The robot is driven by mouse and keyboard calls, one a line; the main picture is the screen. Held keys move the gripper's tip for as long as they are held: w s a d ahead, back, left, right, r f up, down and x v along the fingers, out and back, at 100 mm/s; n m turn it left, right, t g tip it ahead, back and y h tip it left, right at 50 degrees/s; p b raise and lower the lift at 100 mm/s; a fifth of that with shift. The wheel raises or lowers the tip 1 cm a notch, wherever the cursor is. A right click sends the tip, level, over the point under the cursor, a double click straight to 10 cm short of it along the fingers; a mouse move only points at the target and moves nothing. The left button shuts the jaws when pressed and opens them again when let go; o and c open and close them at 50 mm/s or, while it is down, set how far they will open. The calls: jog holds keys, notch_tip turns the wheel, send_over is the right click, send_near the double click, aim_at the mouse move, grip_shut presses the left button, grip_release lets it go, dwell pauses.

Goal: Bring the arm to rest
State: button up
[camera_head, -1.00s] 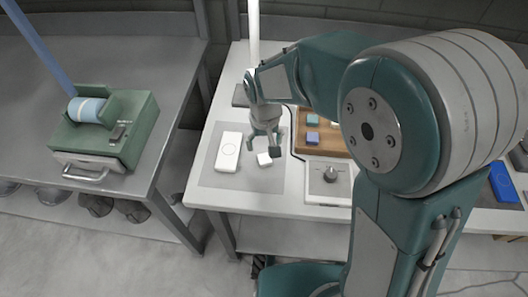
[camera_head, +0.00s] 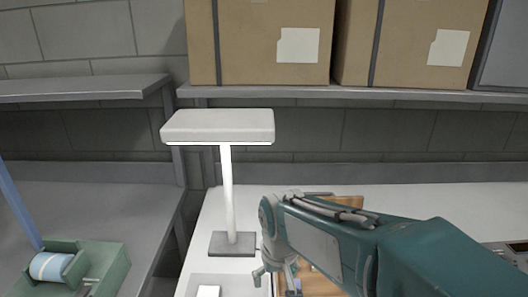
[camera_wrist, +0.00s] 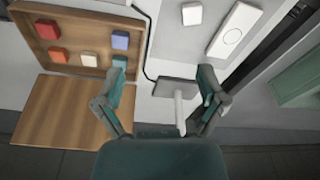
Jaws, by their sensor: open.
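My gripper (camera_wrist: 162,72) is open and empty in the wrist view, its two fingers spread apart above the bench. In the head view my gripper (camera_head: 276,280) hangs over the white bench (camera_head: 205,240), right of the lamp's foot, with its lower part near the bottom edge. My arm reaches in from the lower right. In the wrist view the lamp's dark foot (camera_wrist: 160,88) and white pole (camera_wrist: 180,110) show between and below the fingers. The left fingertip overlaps the edge of a wooden tray (camera_wrist: 75,40) in the picture; I cannot tell how far apart they are.
The tray holds several coloured blocks; a wooden board (camera_wrist: 75,110) lies beside it. A white block (camera_wrist: 192,13) and white device (camera_wrist: 235,30) lie on the bench. The lamp (camera_head: 218,126) stands left of my arm. Cardboard boxes (camera_head: 260,60) fill the shelf above. A green machine (camera_head: 105,265) is lower left.

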jog(key=s+d+r+m+t, duration=0.1)
jog(key=s+d+r+t, duration=0.1)
jog(key=s+d, duration=0.4)
jog(key=s+d+r+m+t, duration=0.2)
jog(key=s+d+r, duration=0.1)
jog(key=s+d, duration=0.3)
jog(key=shift+s+d+r+h, duration=0.25)
jog(key=shift+d+h, duration=0.05)
jog(key=shift+d, duration=0.35)
